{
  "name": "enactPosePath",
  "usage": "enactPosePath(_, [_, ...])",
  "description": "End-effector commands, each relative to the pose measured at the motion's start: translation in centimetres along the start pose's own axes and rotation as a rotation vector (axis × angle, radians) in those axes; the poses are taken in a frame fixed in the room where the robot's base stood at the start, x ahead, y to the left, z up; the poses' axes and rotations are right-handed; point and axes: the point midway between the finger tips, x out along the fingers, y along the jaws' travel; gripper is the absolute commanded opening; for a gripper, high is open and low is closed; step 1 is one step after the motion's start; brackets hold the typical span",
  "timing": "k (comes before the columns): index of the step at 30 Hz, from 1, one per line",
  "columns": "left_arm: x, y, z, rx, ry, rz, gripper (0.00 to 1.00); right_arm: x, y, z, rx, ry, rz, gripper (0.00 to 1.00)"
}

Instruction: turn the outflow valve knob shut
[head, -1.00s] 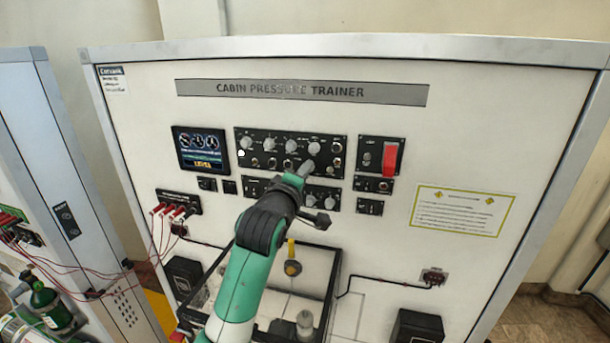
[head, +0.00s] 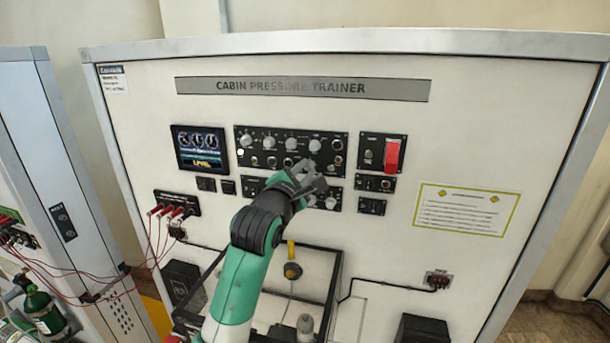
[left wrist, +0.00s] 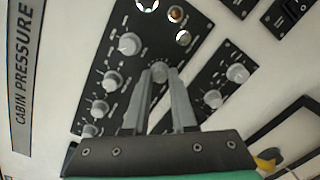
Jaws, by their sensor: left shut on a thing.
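My left gripper (head: 312,176) is at the lower right part of the upper black control panel (head: 255,148). In the left wrist view my left gripper (left wrist: 160,80) has its two grey fingers on either side of a round grey knob (left wrist: 160,70) and is shut on it. The knob sits on the panel's lower edge side. Its label is hidden or too small to read, so the picture alone does not name it as the outflow valve knob. In the head view the fingers cover this knob. My right gripper is not in view.
Several other grey knobs (left wrist: 130,43) stand close beside the fingers. A lower black panel with knobs (left wrist: 238,73) is also near. A red guarded switch (head: 392,155) is to the right, and a display screen (head: 200,150) to the left.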

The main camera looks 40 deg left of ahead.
Motion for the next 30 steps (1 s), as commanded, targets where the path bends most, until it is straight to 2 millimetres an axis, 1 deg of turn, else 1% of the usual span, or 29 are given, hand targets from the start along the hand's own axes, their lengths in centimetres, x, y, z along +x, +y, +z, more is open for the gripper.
enactPosePath(1, [0.05, -0.29, -0.26, -0.038, 0.002, -0.002, 0.0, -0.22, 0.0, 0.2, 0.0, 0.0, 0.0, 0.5])
enactPosePath(6, [0.06, -0.31, -0.27, -0.168, -0.001, 0.002, 0.0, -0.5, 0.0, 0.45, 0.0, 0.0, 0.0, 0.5])
enactPosePath(15, [0.07, -0.28, -0.25, -0.313, -0.005, 0.008, 0.0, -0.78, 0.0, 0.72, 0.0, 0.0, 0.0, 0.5])
enactPosePath(21, [0.07, -0.26, -0.24, -0.348, -0.006, 0.01, 0.0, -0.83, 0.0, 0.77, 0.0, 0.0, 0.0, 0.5])
enactPosePath(30, [0.07, -0.25, -0.23, -0.354, -0.006, 0.01, 0.0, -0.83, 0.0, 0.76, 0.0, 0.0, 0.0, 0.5])
